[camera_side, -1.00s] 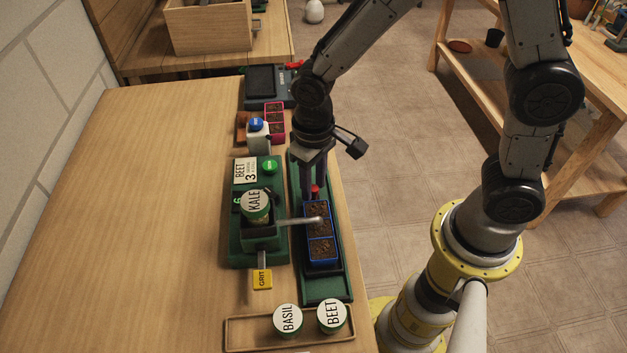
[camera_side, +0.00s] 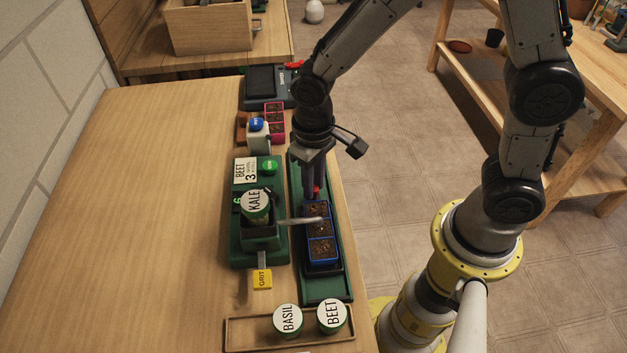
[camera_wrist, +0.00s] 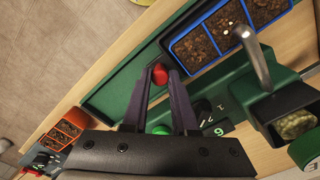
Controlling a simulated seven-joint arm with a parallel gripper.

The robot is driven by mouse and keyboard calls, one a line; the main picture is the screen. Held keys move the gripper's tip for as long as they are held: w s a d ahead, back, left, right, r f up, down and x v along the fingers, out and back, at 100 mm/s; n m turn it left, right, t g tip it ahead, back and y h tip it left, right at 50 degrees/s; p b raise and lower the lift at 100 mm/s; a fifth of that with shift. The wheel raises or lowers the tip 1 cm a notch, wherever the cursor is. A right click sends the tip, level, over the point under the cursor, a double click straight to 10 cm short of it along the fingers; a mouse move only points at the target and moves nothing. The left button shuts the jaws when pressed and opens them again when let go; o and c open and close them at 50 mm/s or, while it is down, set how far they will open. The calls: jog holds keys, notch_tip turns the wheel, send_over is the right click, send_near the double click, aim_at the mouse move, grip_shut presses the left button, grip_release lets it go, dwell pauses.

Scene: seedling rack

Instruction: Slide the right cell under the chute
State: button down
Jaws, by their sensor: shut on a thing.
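A blue-framed tray (camera_side: 335,240) of three soil-filled cells sits in a long green track (camera_side: 327,290); it also shows at the top of the wrist view (camera_wrist: 192,63). A grey chute (camera_side: 295,221) reaches across from the green stand and ends above the tray, around the middle cell (camera_wrist: 228,27); the exact spot is hard to tell. The KALE-topped pot (camera_side: 257,207) stands on that stand. My gripper (camera_side: 314,190) is low over the track beyond the tray's far end. Its fingers (camera_wrist: 159,76) are shut on a red knob (camera_wrist: 159,72).
The green stand (camera_side: 240,240), with a BEET 3 card (camera_side: 245,170) and green button (camera_side: 270,166), stands close left of the track. A yellow GRIT tag (camera_side: 262,279) sticks out in front. BASIL (camera_side: 287,319) and BEET (camera_side: 331,316) lids are in a wooden tray (camera_side: 240,334). The table's left is clear.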

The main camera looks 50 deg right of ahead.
aim_at(316, 206)
dwell(0.8)
jog(key=shift+s+a, duration=1.5)
jog(key=shift+a, duration=0.15)
jog(key=c, duration=1)
grip_release()
jog(key=shift+o, duration=0.2)
jog(key=shift+r, duration=0.1)
notch_tip(316, 206, up, 14)
